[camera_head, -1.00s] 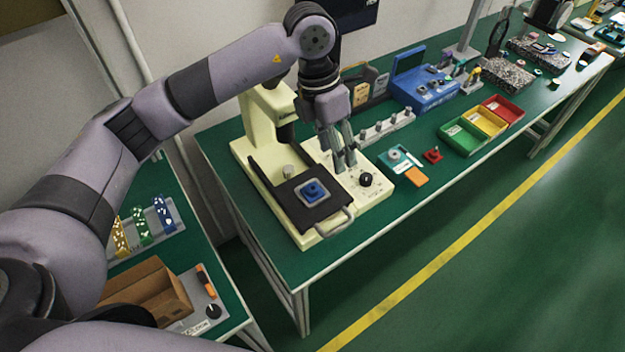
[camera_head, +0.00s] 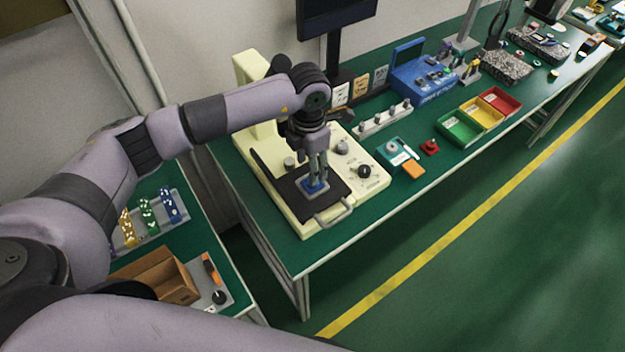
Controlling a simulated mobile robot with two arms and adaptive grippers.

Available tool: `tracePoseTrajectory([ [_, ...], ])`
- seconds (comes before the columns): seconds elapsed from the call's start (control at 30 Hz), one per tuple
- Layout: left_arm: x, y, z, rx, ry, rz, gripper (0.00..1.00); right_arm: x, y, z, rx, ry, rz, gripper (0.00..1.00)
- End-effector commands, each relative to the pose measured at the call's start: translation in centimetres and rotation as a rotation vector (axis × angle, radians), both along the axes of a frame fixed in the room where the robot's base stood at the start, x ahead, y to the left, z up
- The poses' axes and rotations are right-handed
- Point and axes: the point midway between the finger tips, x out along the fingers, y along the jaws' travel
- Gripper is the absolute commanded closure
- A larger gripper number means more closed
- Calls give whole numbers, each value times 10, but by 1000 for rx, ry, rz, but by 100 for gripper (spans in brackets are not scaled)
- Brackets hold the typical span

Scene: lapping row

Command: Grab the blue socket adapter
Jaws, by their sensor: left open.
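The blue socket adapter (camera_head: 313,187) sits on a light square piece on the dark plate (camera_head: 337,197) of the cream machine (camera_head: 301,228). My left gripper (camera_head: 317,181) points down right over the adapter. Its fingers are open and reach down to the adapter, covering part of it. I cannot tell whether the fingers touch it. My right gripper is not in view.
The machine's handle (camera_head: 335,213) and black knob (camera_head: 364,171) are close to the gripper. A teal tray (camera_head: 398,150) and an orange block (camera_head: 414,169) lie to the right. Green (camera_head: 459,131), yellow and red bins stand farther along the bench.

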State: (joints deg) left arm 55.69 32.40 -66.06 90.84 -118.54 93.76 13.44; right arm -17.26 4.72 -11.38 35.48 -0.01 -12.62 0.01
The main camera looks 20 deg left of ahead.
Motion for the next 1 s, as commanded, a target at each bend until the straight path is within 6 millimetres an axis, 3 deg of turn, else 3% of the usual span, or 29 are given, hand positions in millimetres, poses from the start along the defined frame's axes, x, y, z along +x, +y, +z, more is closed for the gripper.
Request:
tracePoseTrajectory([
  [0.17, -2, -7, -22, -1, 7, -1, 52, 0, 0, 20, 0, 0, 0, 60],
  [0.3, -2, -7, -42, 0, 5, 1, 52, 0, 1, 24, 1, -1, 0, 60],
  [0.6, -1, -7, -49, 0, 1, -1, 52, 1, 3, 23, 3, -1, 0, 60],
  [1.0, -1, -7, -49, -1, 2, -1, 78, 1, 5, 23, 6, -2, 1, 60],
])
